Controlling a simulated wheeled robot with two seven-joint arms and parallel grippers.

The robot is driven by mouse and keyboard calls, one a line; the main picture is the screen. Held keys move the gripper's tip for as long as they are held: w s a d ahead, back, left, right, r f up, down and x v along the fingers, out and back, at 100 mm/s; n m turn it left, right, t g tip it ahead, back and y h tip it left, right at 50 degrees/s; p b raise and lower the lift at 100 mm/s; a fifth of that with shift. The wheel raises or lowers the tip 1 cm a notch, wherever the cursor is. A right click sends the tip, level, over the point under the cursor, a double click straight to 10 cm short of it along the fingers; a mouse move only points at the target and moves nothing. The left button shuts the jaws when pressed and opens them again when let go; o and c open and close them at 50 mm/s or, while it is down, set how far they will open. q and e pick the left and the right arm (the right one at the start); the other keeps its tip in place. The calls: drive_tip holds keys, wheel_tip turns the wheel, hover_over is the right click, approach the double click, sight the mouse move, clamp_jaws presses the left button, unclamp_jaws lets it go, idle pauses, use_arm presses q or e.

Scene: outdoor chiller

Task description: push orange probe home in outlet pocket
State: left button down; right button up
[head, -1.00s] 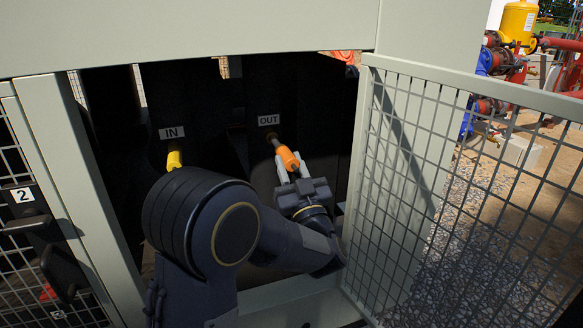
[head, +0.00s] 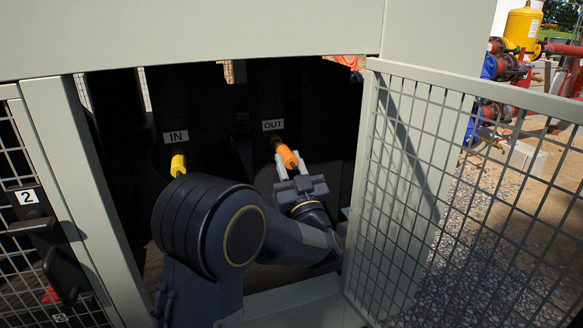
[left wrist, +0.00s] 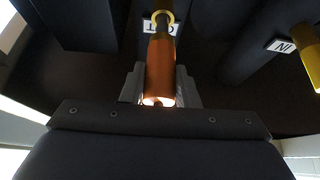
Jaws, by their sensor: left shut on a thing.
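The orange probe (head: 287,156) is at the outlet pocket (head: 277,142), below the OUT label (head: 273,125). My left gripper (head: 295,179) is shut on its near end, and the probe tilts up and away toward the pocket. In the left wrist view the orange probe (left wrist: 160,72) sits between my fingers, and its far end meets the brass ring of the outlet pocket (left wrist: 162,17). A short dark piece shows between the orange body and the ring. How deep the probe sits is hard to tell. My right gripper is not in view.
A yellow probe (head: 178,164) stands under the IN label (head: 176,137) to the left. The opening is bounded by a grey post (head: 88,190) at left, a panel above, and an open mesh door (head: 450,190) at right.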

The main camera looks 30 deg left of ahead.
use_arm(q)
drive_tip(key=shift+w+a, duration=0.45)
drive_tip(key=shift+a, duration=0.05)
idle(0.4)
drive_tip(key=shift+w+a+b, duration=0.3)
drive_tip(key=shift+w+a, duration=0.45)
drive_tip(key=shift+a, duration=0.25)
drive_tip(key=c, duration=0.6)
unclamp_jaws()
drive_tip(key=shift+o, duration=0.2)
